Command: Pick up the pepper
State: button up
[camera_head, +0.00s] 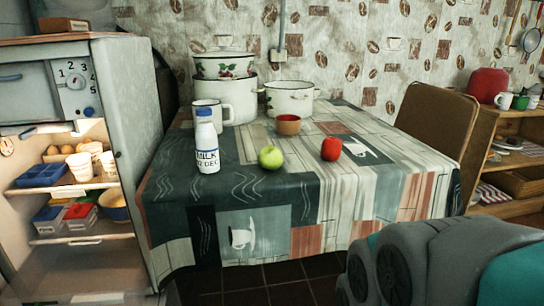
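A red, rounded pepper (331,149) sits on the patterned tablecloth of the table (345,195), right of centre near the front part of the tabletop. It stands apart from the things around it. A grey and teal part of my arm shows at the lower right, in front of the table's right side. My gripper is not in view.
A green apple (270,158) lies left of the pepper, and a small red-brown bowl (288,125) stands behind. A chair (436,120) is at right; an open fridge (125,110) at left.

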aim_at(331, 147)
jog(key=l+u, duration=0.1)
jog(key=l, duration=0.9)
jog(key=k+l+u, duration=0.15)
jog(key=l, duration=0.9)
